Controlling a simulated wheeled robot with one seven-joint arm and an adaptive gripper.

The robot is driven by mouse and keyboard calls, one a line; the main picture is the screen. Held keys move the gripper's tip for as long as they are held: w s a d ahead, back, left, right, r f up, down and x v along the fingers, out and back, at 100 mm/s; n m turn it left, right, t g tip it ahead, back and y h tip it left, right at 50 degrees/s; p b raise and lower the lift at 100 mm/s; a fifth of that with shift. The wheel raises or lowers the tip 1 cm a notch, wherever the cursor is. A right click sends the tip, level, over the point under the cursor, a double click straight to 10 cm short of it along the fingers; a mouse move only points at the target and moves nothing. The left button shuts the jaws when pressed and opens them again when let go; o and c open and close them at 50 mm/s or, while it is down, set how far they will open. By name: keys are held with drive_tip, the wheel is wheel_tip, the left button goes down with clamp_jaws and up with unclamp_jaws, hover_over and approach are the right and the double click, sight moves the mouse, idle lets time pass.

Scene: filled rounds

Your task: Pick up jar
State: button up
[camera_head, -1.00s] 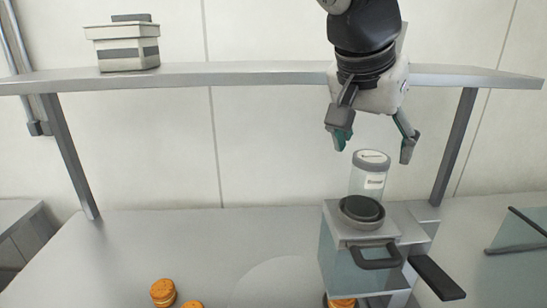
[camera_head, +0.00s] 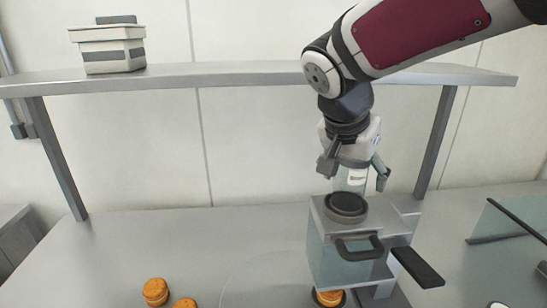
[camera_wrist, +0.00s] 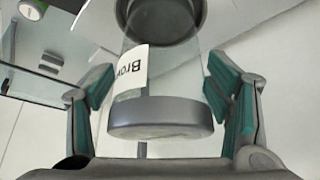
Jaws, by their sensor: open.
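The jar (camera_head: 350,179) is clear with a grey lid and a white label. My gripper (camera_head: 353,178) is open and has come down over the jar from above, with one finger on each side. In the wrist view the jar's grey lid (camera_wrist: 160,118) is close to the palm, and the label (camera_wrist: 130,72) reads "Bro…". The open fingers of my gripper (camera_wrist: 172,100) stand either side of the jar, with gaps visible.
A shelf (camera_head: 230,76) runs behind, carrying a lidded box (camera_head: 110,48). Orange rounds (camera_head: 156,291) lie at the front left. The counter's left-middle is clear.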

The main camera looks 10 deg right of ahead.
drive_tip(key=c, duration=1.5)
drive_tip(key=shift+r, duration=0.1)
